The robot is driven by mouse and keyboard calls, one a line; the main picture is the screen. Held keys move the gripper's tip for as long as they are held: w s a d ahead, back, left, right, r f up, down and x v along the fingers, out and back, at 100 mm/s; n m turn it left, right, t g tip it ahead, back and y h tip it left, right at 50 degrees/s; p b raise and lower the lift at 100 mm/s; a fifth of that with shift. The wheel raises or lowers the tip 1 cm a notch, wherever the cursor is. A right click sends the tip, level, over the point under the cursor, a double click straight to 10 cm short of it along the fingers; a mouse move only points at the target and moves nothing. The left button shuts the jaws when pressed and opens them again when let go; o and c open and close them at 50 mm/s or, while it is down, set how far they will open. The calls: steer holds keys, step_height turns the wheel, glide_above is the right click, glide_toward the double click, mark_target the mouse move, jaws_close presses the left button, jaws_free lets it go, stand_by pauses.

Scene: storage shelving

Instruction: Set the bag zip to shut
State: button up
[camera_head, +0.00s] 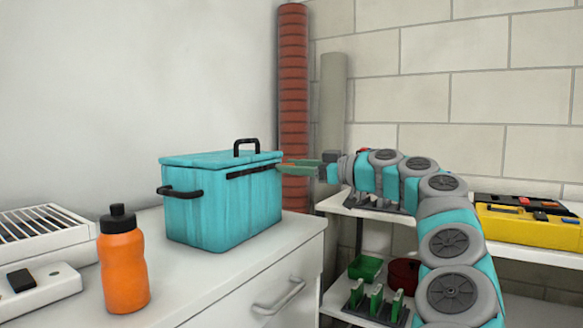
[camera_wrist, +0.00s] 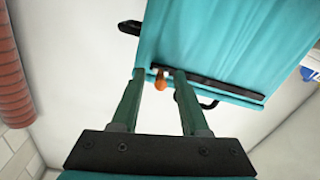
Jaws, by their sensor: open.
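The teal bag (camera_head: 215,210) is box-shaped and stands upright on the white counter, its lid down. A dark zip track (camera_head: 250,172) runs along the upper edge of its side; the track also shows in the wrist view (camera_wrist: 225,87). A small orange zip pull (camera_wrist: 161,80) sits at the left end of the track in the wrist view. My gripper (camera_head: 283,165) is at the right end of the track in the head view. In the wrist view my gripper (camera_wrist: 159,73) is open, its two green fingers on either side of the pull. Contact with the pull cannot be told.
An orange bottle (camera_head: 123,262) stands on the counter (camera_head: 215,280) left of the bag. A white slatted unit (camera_head: 40,228) is at far left. White shelves (camera_head: 520,262) with a yellow case (camera_head: 530,226) stand at right. A red-brown pipe (camera_head: 293,100) rises behind my gripper.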

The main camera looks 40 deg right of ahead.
steer(key=v, duration=0.7)
steer(key=shift+s+d, duration=0.1)
steer(key=shift+s, duration=0.05)
